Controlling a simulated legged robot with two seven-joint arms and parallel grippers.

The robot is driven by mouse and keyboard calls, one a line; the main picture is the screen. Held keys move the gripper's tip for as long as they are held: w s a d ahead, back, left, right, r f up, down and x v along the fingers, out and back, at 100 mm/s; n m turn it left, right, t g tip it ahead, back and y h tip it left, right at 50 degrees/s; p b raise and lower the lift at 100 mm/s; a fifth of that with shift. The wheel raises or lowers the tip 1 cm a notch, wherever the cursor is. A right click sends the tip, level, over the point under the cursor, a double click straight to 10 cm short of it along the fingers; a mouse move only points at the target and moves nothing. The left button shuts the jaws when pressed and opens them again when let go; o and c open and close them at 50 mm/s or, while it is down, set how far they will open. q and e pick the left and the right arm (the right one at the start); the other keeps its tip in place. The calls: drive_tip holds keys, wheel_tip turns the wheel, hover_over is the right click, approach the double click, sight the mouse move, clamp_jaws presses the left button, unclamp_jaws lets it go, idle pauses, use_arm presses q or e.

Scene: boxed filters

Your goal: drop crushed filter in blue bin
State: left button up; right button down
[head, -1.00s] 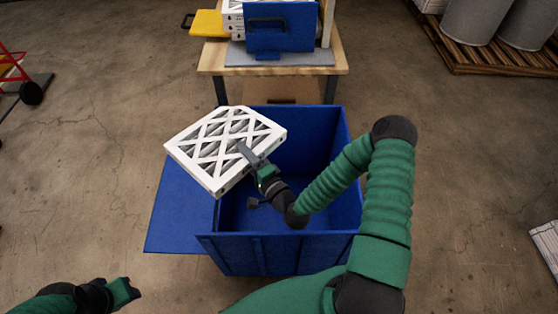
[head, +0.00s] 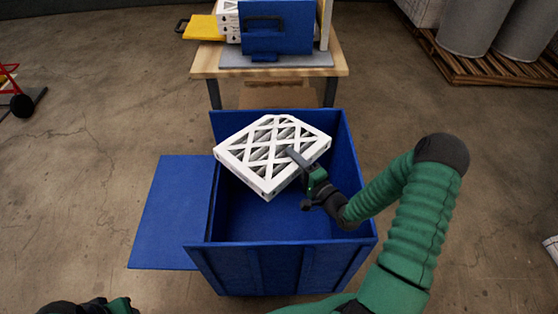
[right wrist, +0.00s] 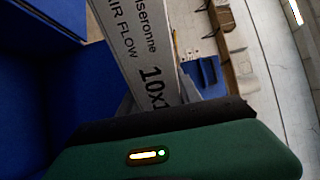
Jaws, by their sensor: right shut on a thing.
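The filter (head: 262,150) is a white-framed panel with a lattice face and one cut or crushed corner at the back. My right gripper (head: 300,160) is shut on its right front edge and holds it over the open blue bin (head: 290,268). In the right wrist view, the filter's printed edge (right wrist: 140,50) sits between the fingers, with blue bin wall to the left. The bin's inside floor shows below the filter and looks empty where visible. My left gripper (head: 120,305) is at the bottom left edge, mostly cut off.
A blue lid panel (head: 170,210) hangs out from the bin's left side. Behind the bin, a wooden table (head: 205,62) holds a blue press-like fixture (head: 278,35), white filters and a yellow piece (head: 202,27). Grey drums (head: 475,25) stand on a pallet at back right.

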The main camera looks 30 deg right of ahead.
drive_tip(key=shift+s+d+f, duration=0.3)
drive_tip(key=shift+s+d, duration=0.1)
drive_tip(key=shift+d, duration=0.25)
drive_tip(key=c, duration=0.7)
unclamp_jaws()
drive_tip(key=shift+c, duration=0.2)
drive_tip(key=s+p, duration=0.2)
drive_tip(key=s, duration=1.5)
drive_tip(key=shift+d, duration=0.4)
